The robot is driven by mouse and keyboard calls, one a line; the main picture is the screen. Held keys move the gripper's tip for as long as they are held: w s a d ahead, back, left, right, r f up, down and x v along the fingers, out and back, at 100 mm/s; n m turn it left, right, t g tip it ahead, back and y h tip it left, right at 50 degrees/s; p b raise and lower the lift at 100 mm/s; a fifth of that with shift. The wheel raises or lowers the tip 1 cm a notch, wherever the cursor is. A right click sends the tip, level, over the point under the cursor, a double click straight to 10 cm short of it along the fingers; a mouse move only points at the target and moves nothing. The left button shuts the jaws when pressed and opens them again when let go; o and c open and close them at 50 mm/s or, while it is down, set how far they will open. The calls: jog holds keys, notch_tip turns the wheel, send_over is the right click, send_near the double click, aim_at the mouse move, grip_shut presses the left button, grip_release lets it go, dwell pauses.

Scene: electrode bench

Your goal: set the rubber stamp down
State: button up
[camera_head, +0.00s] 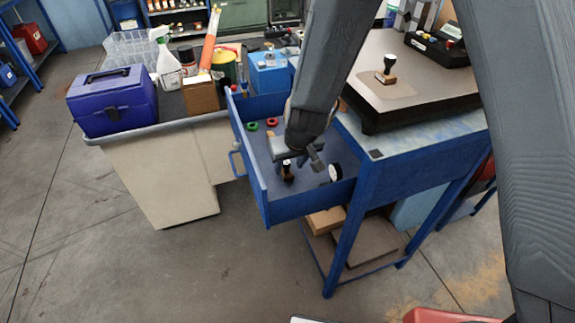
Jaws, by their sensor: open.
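My gripper (299,158) is open and points down into the open blue drawer (258,181). A small dark upright object with a light part (287,172) stands in the drawer right at the left finger; it may be a stamp, but it is too small and partly covered to tell, and I cannot tell whether the finger touches it. A rubber stamp (387,70) with a black knob handle and a wooden base stands upright on a tan pad (382,90) on the bench top, apart from my gripper.
A white-faced round object (335,173), a green ring (252,126) and a red ring (272,122) lie in the drawer. A blue toolbox (113,100), spray bottle (166,62) and box (201,95) crowd the left bench. A black device (437,48) sits behind the pad.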

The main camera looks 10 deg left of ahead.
jog(key=p+v, duration=0.4)
jog(key=v, duration=0.4)
jog(key=shift+p, duration=0.3)
